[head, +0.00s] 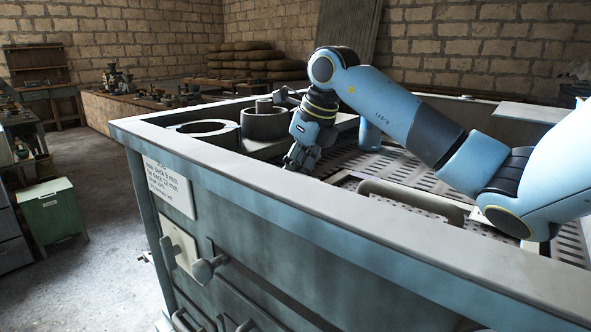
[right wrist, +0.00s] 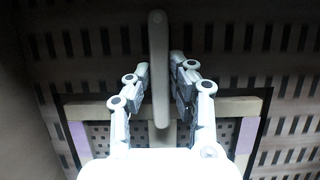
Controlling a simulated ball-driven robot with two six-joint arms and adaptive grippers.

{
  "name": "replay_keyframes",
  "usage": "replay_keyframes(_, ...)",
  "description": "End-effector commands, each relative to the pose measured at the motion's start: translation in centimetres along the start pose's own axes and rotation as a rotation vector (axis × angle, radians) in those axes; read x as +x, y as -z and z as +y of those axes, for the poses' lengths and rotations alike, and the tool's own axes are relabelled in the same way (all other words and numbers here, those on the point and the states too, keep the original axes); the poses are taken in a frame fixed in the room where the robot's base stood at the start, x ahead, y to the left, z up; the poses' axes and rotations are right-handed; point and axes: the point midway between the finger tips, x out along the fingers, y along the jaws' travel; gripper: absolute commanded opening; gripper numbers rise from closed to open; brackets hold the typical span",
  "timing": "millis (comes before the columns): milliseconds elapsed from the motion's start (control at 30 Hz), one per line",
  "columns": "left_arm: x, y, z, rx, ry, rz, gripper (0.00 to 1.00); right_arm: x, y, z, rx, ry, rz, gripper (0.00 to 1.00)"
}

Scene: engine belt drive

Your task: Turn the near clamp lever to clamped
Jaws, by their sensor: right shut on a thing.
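The clamp lever (right wrist: 158,50), a pale grey bar with a rounded end, runs upright through the middle of the right wrist view. My right gripper (right wrist: 161,82) has one finger on each side of it and is shut on it. In the head view my right gripper (head: 297,160) points down inside the machine, just behind the front rim. The lever cannot be made out there, and the rim and gripper may hide it. A pale frame (right wrist: 85,110) around a perforated panel lies below the fingers. My left gripper is not in view.
The machine's raised front rim (head: 345,207) runs close to my right gripper. A grey cylinder (head: 265,124) and a ring (head: 203,128) stand to its left. A grey bar handle (head: 410,198) lies to its right. Knobs (head: 207,268) stick out from the front panel.

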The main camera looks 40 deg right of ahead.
Motion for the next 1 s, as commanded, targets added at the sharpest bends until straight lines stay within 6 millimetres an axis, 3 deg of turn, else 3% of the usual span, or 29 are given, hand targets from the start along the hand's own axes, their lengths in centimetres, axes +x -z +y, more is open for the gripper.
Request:
replay_keyframes(67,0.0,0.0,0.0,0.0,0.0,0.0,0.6,-0.1,-0.1,-0.1,-0.001,0.002,-0.004,0.0)
replay_keyframes(100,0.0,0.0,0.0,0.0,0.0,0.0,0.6,-0.1,-0.1,-0.1,-0.001,0.002,-0.004,0.25)
replay_keyframes(233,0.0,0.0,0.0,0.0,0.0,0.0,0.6,-0.1,-0.1,-0.1,-0.001,0.002,-0.003,0.42)
replay_keyframes(500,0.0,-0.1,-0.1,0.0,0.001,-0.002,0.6,-0.1,-0.1,0.0,-0.001,0.001,-0.001,0.42)
replay_keyframes(633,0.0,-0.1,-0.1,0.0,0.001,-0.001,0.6,-1.2,-0.1,-0.1,-0.003,0.003,-0.003,0.42)
replay_keyframes(1000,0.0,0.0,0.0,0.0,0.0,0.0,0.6,-9.1,-0.1,-0.2,-0.003,0.006,-0.004,0.42)
